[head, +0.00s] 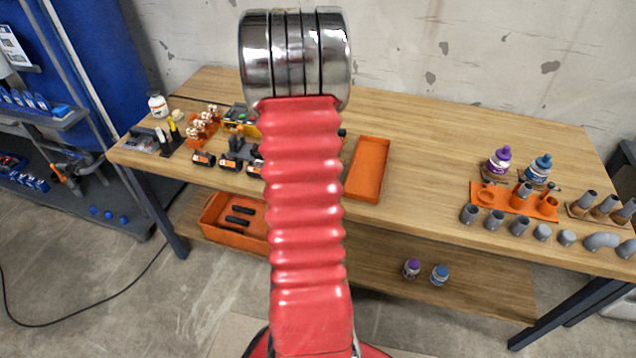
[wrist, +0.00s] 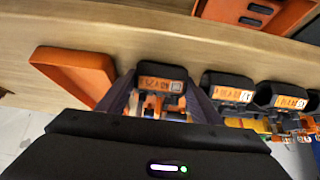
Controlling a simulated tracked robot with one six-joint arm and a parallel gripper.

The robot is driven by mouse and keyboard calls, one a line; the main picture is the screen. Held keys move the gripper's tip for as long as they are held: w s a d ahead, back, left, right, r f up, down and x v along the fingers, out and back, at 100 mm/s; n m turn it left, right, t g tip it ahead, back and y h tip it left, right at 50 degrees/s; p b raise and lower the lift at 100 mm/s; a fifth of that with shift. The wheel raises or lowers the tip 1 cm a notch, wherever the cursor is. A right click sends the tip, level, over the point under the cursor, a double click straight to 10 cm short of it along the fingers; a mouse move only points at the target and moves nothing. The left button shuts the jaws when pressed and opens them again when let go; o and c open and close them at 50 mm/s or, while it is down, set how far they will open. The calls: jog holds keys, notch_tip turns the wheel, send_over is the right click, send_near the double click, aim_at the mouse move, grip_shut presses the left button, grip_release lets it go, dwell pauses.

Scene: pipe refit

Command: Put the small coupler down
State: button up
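The small coupler (wrist: 162,78), black with an orange label, is at the end of a row of similar black couplers in the wrist view. My gripper (wrist: 161,82) has one dark finger on each side of it, and both fingertips appear to touch its sides. It looks level with the row, at the wooden table top (wrist: 120,42); the contact under it is hidden. In the head view my red arm hides the gripper; part of a black coupler (head: 255,169) shows beside the arm.
Two more labelled couplers (wrist: 229,90) (wrist: 290,98) stand in the row. An empty orange tray (head: 368,168) is right of my arm and shows close by in the wrist view (wrist: 75,72). Bottles (head: 499,161) and grey pipe fittings (head: 495,220) occupy the table's right end. The middle right is clear.

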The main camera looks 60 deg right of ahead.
jog(key=shift+r, duration=0.15)
jog(key=v, duration=1.1)
jog(key=shift+a+r, duration=0.25)
jog(key=shift+r, duration=0.05)
dwell(0.4)
dwell(0.5)
